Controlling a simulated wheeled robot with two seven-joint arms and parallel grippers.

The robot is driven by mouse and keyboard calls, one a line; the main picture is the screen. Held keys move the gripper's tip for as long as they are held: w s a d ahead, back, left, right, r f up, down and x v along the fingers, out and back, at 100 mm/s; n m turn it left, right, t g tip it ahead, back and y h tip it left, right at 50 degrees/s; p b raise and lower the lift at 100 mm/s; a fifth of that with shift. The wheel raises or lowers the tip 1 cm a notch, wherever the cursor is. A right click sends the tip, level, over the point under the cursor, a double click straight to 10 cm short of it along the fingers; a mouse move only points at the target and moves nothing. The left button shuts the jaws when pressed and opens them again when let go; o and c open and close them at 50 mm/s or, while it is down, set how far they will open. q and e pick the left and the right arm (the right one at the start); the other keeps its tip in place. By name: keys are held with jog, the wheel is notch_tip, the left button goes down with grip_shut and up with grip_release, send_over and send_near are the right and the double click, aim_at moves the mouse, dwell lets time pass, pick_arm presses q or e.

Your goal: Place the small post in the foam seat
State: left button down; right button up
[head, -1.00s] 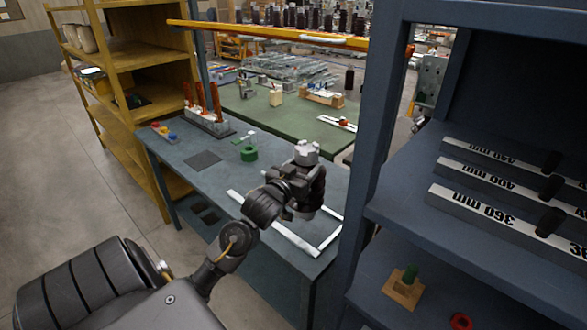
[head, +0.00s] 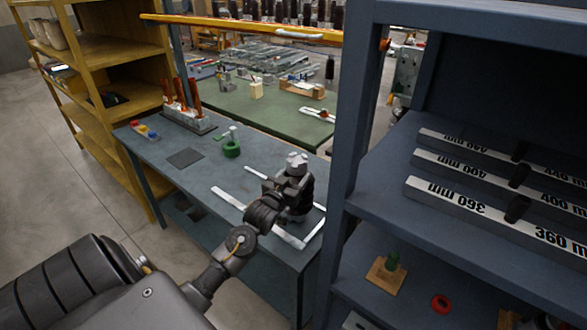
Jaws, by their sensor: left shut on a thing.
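My left gripper (head: 297,162) is at the end of the dark arm from the left, in front of the blue-grey bench (head: 205,174) and the white outline on it. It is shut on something. The wrist and hand hide what it holds, so I cannot make out the small post. I cannot tell which thing is the foam seat. A green round piece (head: 232,149) stands on the bench, left of the gripper. My right gripper is out of view.
The white outline (head: 231,199) lies on the bench's right part. A dark flat pad (head: 185,158) and a rack with orange-red uprights (head: 187,119) are farther left. A blue-grey shelf unit (head: 346,130) stands close at right, with a red ring (head: 440,304) on its lower shelf.

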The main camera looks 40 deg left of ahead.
pick_arm(q)
jog(key=shift+a+r, duration=0.1)
jog(key=c, duration=0.8)
grip_release()
jog(key=shift+f, duration=0.45)
jog(key=shift+c, duration=0.2)
jog(key=o, duration=0.4)
jog(key=shift+s+d+r, duration=0.15)
jog(key=shift+s+d, duration=0.1)
jog(key=shift+a, duration=0.1)
